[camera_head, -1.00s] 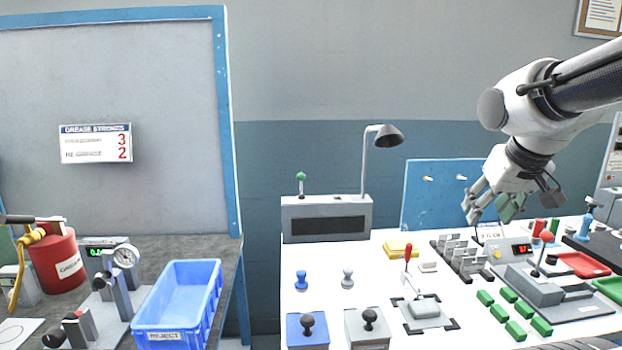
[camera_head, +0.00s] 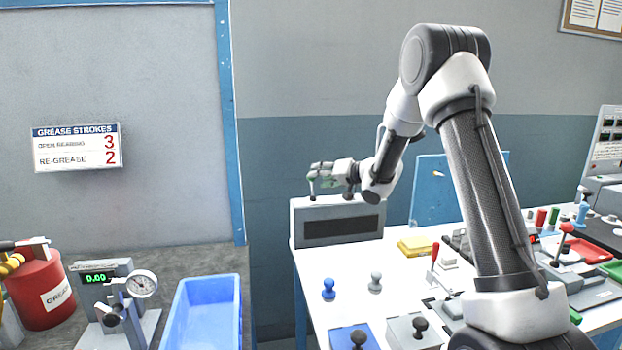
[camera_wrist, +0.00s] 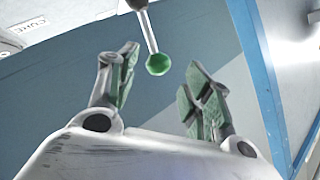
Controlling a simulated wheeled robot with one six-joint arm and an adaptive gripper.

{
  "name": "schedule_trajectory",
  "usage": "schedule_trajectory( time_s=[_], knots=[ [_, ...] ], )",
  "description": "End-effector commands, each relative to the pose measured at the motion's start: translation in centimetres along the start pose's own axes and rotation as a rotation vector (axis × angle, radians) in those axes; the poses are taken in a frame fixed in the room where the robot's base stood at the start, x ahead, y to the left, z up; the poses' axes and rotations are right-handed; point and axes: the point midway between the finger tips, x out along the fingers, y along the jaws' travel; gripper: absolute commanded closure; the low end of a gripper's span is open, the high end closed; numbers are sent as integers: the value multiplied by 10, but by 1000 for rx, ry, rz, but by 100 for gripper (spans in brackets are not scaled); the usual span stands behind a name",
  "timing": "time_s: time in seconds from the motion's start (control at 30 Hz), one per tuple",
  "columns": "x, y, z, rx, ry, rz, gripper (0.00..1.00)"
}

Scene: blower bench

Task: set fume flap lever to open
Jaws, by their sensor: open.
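The lever has a green ball knob (camera_wrist: 158,64) on a thin metal stem (camera_wrist: 147,30) in the wrist view. It stands on top of the grey box (camera_head: 296,222) with a dark front panel. In the head view my gripper (camera_head: 318,176) is at the box's top left and mostly hides the knob; part of the stem (camera_head: 312,190) shows below it. My gripper is open. In the wrist view the knob appears in the gap between its green-padded fingers, touching neither; its exact depth is unclear. The lever's markings are not readable.
My arm covers the bench's middle and the lamp behind the box. A blue knob (camera_head: 328,288) and a grey knob (camera_head: 375,282) stand in front of the box. Yellow pads (camera_head: 417,245) lie to its right. A blue bin (camera_head: 204,312) is at the lower left.

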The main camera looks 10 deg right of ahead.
Motion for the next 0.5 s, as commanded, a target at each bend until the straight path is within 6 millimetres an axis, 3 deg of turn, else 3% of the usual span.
schedule_trajectory(
  time_s=[0.23,0.5],
  knots=[
    [41,0,0,-1,0,1,50],
    [54,0,0,-1,1,3,50]
  ],
)
